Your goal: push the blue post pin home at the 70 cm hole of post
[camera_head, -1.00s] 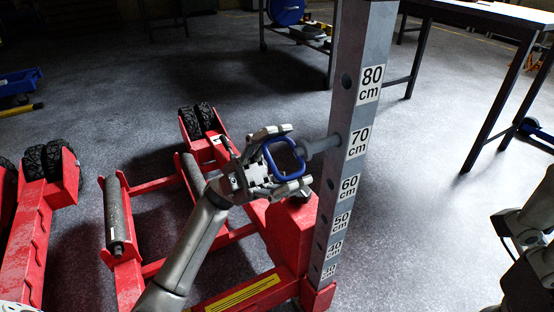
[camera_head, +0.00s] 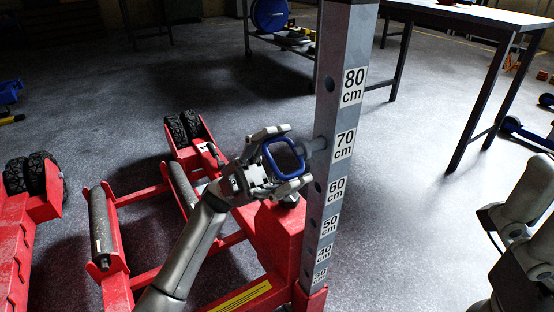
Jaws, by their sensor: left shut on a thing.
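The grey post (camera_head: 340,110) stands upright with printed height labels and a row of holes. The blue post pin (camera_head: 268,160) has a blue loop handle and a grey shaft (camera_head: 316,145). The shaft's far end meets the post at the hole beside the 70 cm label (camera_head: 343,144). A short length of shaft shows between handle and post; how deep the pin sits inside is hidden. My left gripper (camera_head: 283,158) is shut on the blue handle, just left of the post.
The red jack frame (camera_head: 275,235) with rollers (camera_head: 100,228) and black wheels (camera_head: 183,128) lies below and left of the post. Another red wheeled unit (camera_head: 18,240) stands at far left.

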